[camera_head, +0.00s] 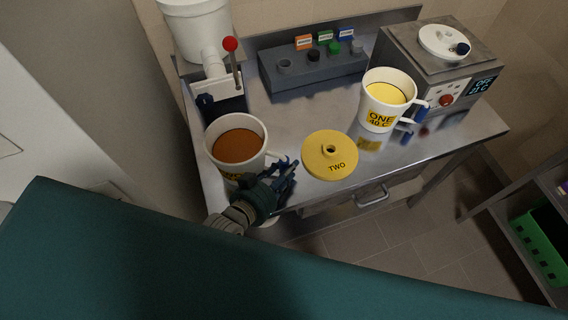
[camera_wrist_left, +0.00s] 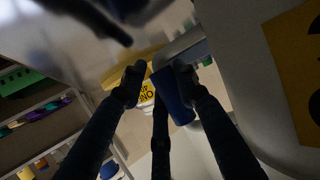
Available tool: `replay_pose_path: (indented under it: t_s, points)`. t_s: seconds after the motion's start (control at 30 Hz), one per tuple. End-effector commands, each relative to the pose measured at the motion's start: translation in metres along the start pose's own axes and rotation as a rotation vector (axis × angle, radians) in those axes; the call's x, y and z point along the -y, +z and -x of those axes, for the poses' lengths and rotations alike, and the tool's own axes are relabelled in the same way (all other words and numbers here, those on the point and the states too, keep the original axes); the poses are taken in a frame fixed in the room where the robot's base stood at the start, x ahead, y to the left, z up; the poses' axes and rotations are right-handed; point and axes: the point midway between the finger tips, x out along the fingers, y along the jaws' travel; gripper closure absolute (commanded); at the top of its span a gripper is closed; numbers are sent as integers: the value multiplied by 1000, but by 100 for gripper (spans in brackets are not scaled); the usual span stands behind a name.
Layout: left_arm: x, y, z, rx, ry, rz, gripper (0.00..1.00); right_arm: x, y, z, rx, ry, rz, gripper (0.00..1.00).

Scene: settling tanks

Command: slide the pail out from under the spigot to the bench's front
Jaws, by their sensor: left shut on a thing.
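The pail (camera_head: 237,144) is white, full of brown liquid, and stands upright at the bench's left front, just in front of the spigot (camera_head: 217,88). The spigot hangs from a white tank and has a red-knobbed lever. My left gripper (camera_head: 284,173) is at the pail's right front side, shut on its handle. In the left wrist view, the fingers (camera_wrist_left: 160,78) close around the blue grip of the handle (camera_wrist_left: 172,98), and the white pail wall (camera_wrist_left: 245,80) with its yellow label fills the right. My right gripper is not in view.
A yellow lid (camera_head: 330,155) marked TWO lies close right of the pail. A second pail (camera_head: 384,101), marked ONE, stands further right. A grey block (camera_head: 312,70) with knobs and a heater box (camera_head: 441,65) are at the back. The bench's front edge is close to the gripper.

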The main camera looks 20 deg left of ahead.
Motion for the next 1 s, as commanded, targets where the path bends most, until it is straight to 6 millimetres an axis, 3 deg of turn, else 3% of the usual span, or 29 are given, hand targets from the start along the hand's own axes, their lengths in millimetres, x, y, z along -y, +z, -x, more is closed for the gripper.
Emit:
replay_pose_path:
  t_s: [0.7,1.0]
  points:
    - [-28,8,20,1,0,0,100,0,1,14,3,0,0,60]
    - [-30,8,21,0,0,-1,100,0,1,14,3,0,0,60]
